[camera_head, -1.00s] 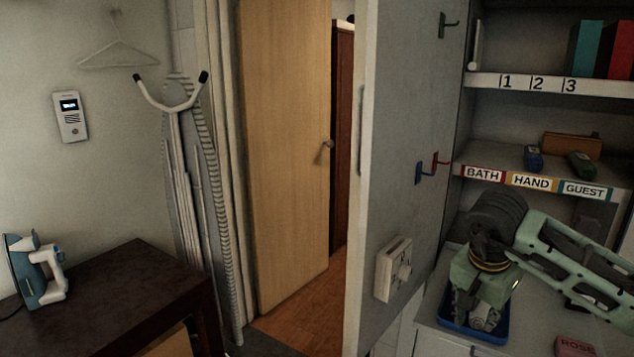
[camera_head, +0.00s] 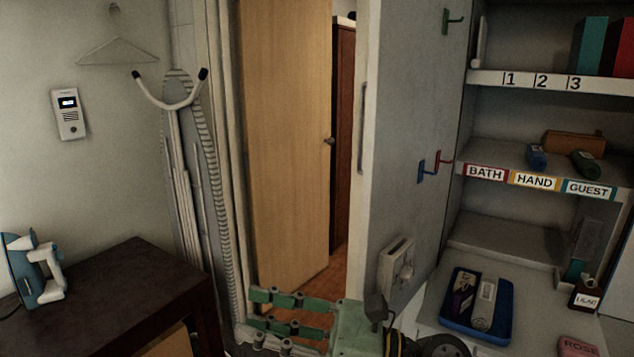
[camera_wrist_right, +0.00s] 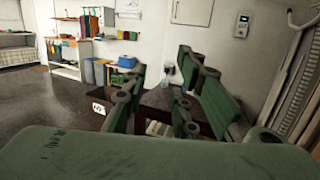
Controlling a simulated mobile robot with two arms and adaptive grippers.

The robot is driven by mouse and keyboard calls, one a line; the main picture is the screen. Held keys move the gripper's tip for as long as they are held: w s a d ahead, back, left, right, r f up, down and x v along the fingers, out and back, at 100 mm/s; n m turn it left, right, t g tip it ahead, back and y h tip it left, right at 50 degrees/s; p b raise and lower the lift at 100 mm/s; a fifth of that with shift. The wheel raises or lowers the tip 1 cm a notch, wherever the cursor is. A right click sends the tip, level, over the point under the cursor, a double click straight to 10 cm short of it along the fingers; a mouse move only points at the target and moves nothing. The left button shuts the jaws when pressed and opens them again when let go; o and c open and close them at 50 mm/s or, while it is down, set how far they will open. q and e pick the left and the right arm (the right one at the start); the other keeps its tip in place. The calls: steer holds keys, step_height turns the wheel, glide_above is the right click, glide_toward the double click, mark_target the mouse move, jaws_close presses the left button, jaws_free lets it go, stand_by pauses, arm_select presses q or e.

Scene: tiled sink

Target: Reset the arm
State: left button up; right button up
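My right gripper (camera_head: 253,316) is low in the middle of the head view, with its green fingers pointing left. The fingers are spread apart with nothing between them. In the right wrist view the two fingers (camera_wrist_right: 160,68) also stand apart and empty, with the room behind them. The gripper is clear of the shelves and in front of the door gap. My left gripper is not in view.
A blue tray (camera_head: 505,309) holding a dark box and a white item sits on the right counter. A dark table (camera_head: 110,290) with an iron (camera_head: 35,268) stands left. A door (camera_head: 285,150) stands behind.

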steer(key=w+d+m+t+h, duration=0.45)
steer(key=d+m+t, duration=0.35)
steer(key=m, duration=0.6)
steer(key=w+d+m+t+h, duration=0.5)
steer(key=m+t, duration=0.4)
steer(key=m, duration=0.4)
steer(key=s+d+f+m+g+h, duration=0.3)
steer(key=d+f+m+h, duration=0.2)
steer(key=d+f+m, duration=0.4)
steer(key=s+d+f+m+g+h, duration=0.25)
steer(key=d+f+m+h, duration=0.35)
steer(key=f, duration=0.5)
steer(key=s+f+m+g+y, duration=0.1)
steer(key=s+f+m+g, duration=0.4)
steer(key=s+f, duration=0.5)
steer(key=s+f+m+g, duration=0.3)
steer(key=s+f+g, duration=0.35)
steer(key=s, duration=0.65)
step_height(320, 180, down, 26)
steer(key=s+r, duration=0.1)
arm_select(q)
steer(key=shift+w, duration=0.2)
arm_select(e)
steer(key=s+d+f+g, duration=0.2)
steer(key=s+d+f, duration=0.1)
steer(key=s+f, duration=1.4)
steer(key=shift+s, duration=0.15)
